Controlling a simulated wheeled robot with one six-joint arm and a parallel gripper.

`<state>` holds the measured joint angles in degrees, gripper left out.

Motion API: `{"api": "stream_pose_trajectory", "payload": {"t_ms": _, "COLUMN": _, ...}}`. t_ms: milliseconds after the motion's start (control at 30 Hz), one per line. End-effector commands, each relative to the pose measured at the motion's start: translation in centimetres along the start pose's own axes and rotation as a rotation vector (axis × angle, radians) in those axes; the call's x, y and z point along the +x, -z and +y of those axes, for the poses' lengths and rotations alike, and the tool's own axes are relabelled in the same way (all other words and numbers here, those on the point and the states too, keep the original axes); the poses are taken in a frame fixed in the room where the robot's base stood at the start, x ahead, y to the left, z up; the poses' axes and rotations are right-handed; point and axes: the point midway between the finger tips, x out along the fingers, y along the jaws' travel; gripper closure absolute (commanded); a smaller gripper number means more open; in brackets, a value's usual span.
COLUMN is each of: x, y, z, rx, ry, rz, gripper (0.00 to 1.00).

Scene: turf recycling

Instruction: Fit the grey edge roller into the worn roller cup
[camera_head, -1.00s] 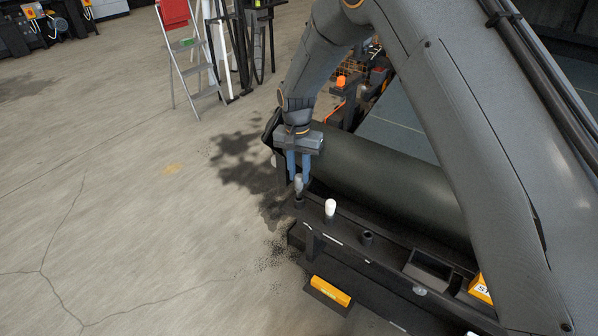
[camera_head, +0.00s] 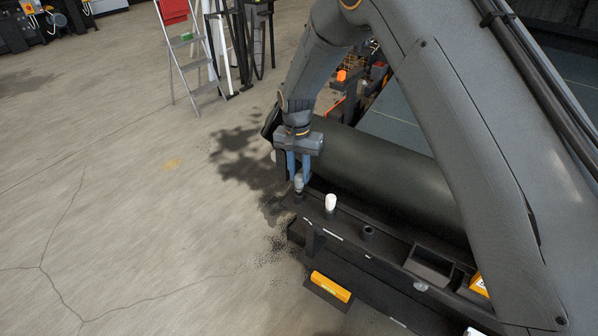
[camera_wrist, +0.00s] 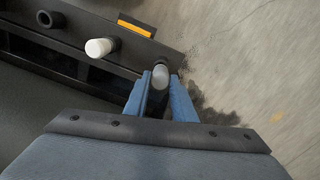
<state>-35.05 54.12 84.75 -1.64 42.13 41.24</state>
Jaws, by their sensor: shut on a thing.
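The grey edge roller (camera_head: 298,185) is upright between the blue fingers of my gripper (camera_head: 299,178), which is shut on it. In the wrist view the roller's rounded grey top (camera_wrist: 160,75) shows between the fingertips (camera_wrist: 161,88). Its lower end is at a dark roller cup (camera_head: 299,197) at the left end of the black rail. I cannot tell how deep it is in the cup. A white roller (camera_head: 331,202) stands in the middle cup, and it also shows in the wrist view (camera_wrist: 98,47). A third cup (camera_head: 368,232) to the right is empty.
A large dark turf roll (camera_head: 385,175) lies behind the rail. An open black tray (camera_head: 431,263) and a yellow block (camera_head: 479,285) are to the right. An orange-yellow bar (camera_head: 331,287) sits in front, below the rail. Bare concrete floor is at the left.

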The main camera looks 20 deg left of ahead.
Motion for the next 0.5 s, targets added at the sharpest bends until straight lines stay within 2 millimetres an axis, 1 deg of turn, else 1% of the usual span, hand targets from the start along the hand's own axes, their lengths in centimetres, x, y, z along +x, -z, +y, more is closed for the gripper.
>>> {"api": "stream_pose_trajectory", "payload": {"t_ms": 500, "x": 1.2, "y": 0.0, "z": -0.1, "rx": 0.000, "ry": 0.001, "rz": 0.001, "gripper": 1.00}}
